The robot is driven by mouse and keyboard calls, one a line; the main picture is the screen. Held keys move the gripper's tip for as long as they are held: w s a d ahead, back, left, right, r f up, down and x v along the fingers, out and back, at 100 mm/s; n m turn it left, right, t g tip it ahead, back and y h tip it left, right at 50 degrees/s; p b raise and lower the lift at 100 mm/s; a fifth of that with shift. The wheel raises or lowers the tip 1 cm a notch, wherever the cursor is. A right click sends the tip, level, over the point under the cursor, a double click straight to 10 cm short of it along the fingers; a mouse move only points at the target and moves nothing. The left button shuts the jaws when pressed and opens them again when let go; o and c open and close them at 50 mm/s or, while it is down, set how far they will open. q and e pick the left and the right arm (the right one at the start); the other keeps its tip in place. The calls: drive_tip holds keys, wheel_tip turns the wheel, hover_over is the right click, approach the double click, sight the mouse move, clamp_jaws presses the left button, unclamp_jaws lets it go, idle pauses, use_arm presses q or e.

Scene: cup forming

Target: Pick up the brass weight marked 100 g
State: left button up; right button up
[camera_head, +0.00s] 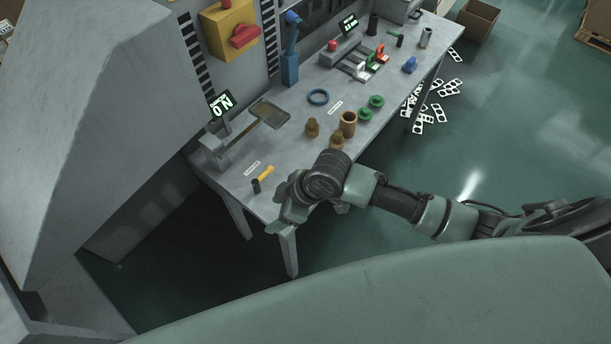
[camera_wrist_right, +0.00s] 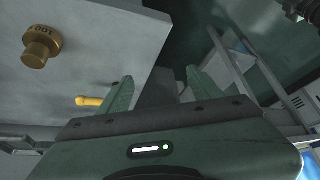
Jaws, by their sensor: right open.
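Two brass weights stand on the grey workbench (camera_head: 288,150): one brass weight (camera_head: 312,128), and another brass weight (camera_head: 337,140) nearer my right arm. Their marks are too small to read in the head view. In the right wrist view a brass weight with a knob, marked 100 (camera_wrist_right: 41,46), stands at the upper left; I cannot tell which of the two it is. My right gripper (camera_wrist_right: 162,90) is open and empty, its fingers apart from the weight. In the head view the right gripper (camera_head: 287,206) is at the bench's front edge. My left gripper is not in view.
A yellow-handled tool (camera_head: 265,173) lies near the right gripper. A tray (camera_head: 269,113) is further left. Perforated strips (camera_head: 432,112) litter the floor.

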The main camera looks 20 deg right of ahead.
drive_tip(key=w+d+r+n+h, duration=0.1)
drive_tip(key=w+d, duration=0.3)
drive_tip(key=d, duration=0.3)
drive_tip(key=w+d+r, duration=0.2)
drive_tip(key=w+d, duration=0.3)
drive_tip(key=d, duration=0.2)
drive_tip(key=shift+g, duration=0.4)
drive_tip(key=p+x, duration=0.2)
drive_tip(key=x, duration=0.5)
drive_tip(key=shift+s+f, duration=0.1)
drive_tip(key=shift+s, duration=0.05)
drive_tip(key=shift+a+f, duration=0.1)
drive_tip(key=shift+f, duration=0.35)
clamp_jaws()
